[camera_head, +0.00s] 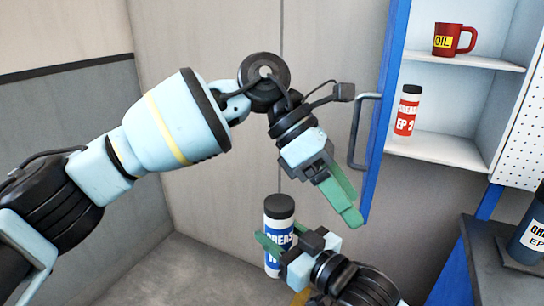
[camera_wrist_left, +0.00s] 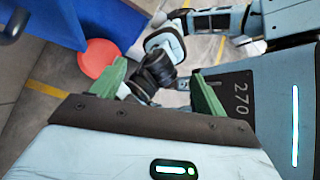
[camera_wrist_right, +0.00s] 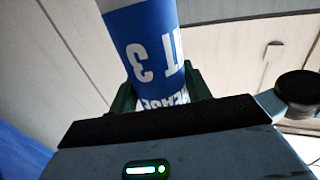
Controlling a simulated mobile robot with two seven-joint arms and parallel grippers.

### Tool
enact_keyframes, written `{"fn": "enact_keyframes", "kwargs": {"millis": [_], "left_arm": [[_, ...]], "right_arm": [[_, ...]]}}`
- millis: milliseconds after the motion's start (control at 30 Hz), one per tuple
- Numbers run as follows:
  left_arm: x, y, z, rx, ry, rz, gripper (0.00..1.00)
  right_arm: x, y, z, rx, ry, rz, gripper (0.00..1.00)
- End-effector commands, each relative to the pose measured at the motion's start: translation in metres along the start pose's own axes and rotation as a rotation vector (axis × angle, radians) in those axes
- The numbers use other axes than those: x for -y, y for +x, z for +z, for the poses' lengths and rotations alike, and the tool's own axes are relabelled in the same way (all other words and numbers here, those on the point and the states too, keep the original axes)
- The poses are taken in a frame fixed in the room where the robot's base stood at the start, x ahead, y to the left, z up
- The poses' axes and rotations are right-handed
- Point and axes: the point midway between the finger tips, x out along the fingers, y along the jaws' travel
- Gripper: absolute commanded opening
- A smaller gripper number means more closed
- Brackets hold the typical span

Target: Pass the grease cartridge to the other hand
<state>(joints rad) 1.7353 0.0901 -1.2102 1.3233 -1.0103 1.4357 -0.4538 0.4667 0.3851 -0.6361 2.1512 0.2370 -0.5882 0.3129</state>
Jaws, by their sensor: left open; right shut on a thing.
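The grease cartridge (camera_head: 279,212) is a cylinder with a black cap, a white band and a blue label. My right gripper (camera_head: 280,240) is shut around its lower part and holds it upright in the air, low in the middle of the head view. The cartridge's blue label (camera_wrist_right: 150,45) also shows between the fingers in the right wrist view. My left gripper (camera_head: 350,212) is open and empty, above and to the right of the cartridge, pointing down. In the left wrist view, its two green fingers (camera_wrist_left: 162,88) are apart, with black arm parts beyond them.
A blue cabinet door (camera_head: 383,110) with a grey handle stands close beside my left gripper. The shelves hold a red oil mug (camera_head: 446,40) and a red-labelled grease bottle (camera_head: 407,112). A dark container (camera_head: 528,235) stands at the right edge. A red disc (camera_wrist_left: 98,58) shows below.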

Motion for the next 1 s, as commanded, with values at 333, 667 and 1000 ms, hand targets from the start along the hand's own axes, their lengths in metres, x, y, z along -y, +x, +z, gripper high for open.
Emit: {"fn": "enact_keyframes", "kwargs": {"millis": [333, 667, 1000], "left_arm": [[-0.034, -0.084, -0.056, -0.487, -0.192, 0.367, 0.74], [-0.036, -0.101, -0.065, -0.552, -0.235, 0.427, 0.74], [-0.047, -0.073, -0.085, -0.551, -0.234, 0.422, 0.74]], "right_arm": [[0.000, 0.000, -0.002, -0.005, -0.001, 0.000, 0.11], [0.000, 0.000, -0.002, -0.005, -0.001, 0.000, 0.11], [0.000, 0.000, -0.002, -0.005, -0.001, 0.000, 0.11]]}}
